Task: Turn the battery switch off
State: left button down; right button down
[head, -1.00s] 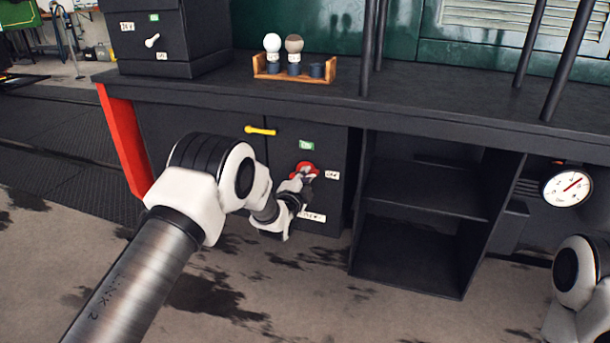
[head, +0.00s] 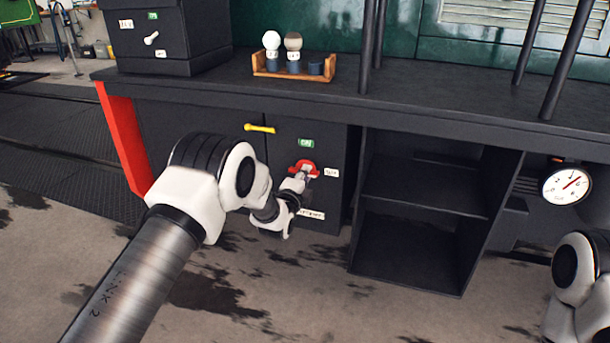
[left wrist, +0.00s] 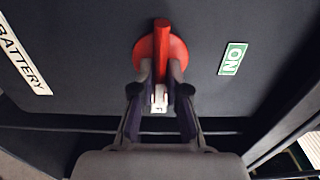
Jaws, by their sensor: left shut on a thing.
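The battery switch is a red round knob with a bar handle (head: 303,165), on the dark cabinet front under the bench. In the left wrist view the red bar (left wrist: 162,45) stands upright in the picture, across its round red base. My left gripper (head: 304,174) is shut on this bar, with a finger on each side. A green ON label (head: 306,143) sits above the switch and shows at the right in the left wrist view (left wrist: 232,59). A white BATTERY label (left wrist: 22,58) is on the opposite side. A small white label (head: 331,172) sits right of the switch.
A yellow handle (head: 259,129) is on the cabinet left of the switch. A wooden rack (head: 293,79) with bulb-topped items stands on the bench. An open shelf (head: 425,195) and a round gauge (head: 566,186) are to the right. My right arm shows at the right edge.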

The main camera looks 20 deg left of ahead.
pick_arm(q)
jog(key=c, duration=1.2)
grip_release()
jog(key=s, duration=1.2)
jog(key=shift+a, duration=0.15)
